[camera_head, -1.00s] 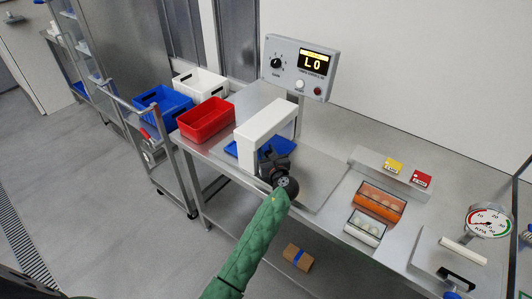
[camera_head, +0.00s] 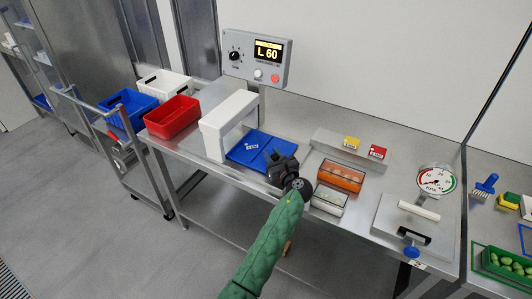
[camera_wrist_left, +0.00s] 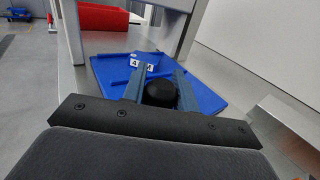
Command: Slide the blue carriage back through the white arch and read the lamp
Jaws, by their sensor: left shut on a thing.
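The blue carriage (camera_head: 240,154) is a flat tray with low ribs and a white tag, lying on the steel bench just right of the white arch (camera_head: 213,140). I cannot tell whether its left edge is still under the arch. In the left wrist view the carriage (camera_wrist_left: 205,97) shows a black knob (camera_wrist_left: 160,94) between my fingers. My left gripper (camera_head: 276,160) is shut on this knob at the carriage's right end. The display (camera_head: 268,50) reads L 60. My right gripper is out of view.
A red bin (camera_head: 172,117) stands left of the arch, with blue (camera_head: 133,108) and white (camera_head: 166,84) crates behind.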

